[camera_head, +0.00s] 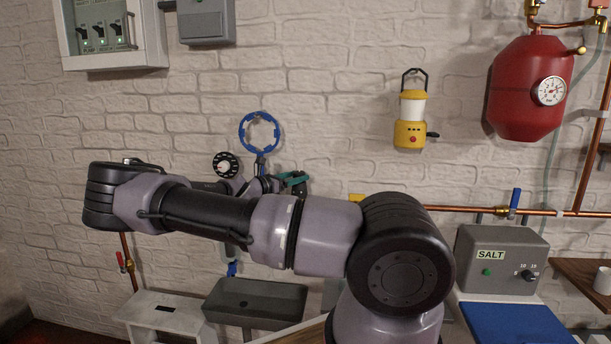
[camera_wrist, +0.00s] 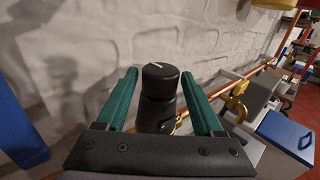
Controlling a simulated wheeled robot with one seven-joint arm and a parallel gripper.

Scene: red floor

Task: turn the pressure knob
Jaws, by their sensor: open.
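The pressure knob (camera_wrist: 161,80) looks like a black upright cylinder with a white line on its top, seen in the wrist view. My gripper (camera_wrist: 159,75) is open, with one green finger on each side of the knob. A gap shows between the knob and each finger, and I cannot tell how far along the fingers it sits. In the head view my gripper (camera_head: 294,180) shows only partly behind my arm, near the brick wall. I cannot make out the knob there.
A blue ring (camera_head: 259,132) and a round black dial (camera_head: 227,165) are on the wall by my wrist. A copper pipe (camera_head: 460,209) runs right along the wall. A grey SALT box (camera_head: 500,258) stands lower right, and a grey basin (camera_head: 255,303) is below my arm.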

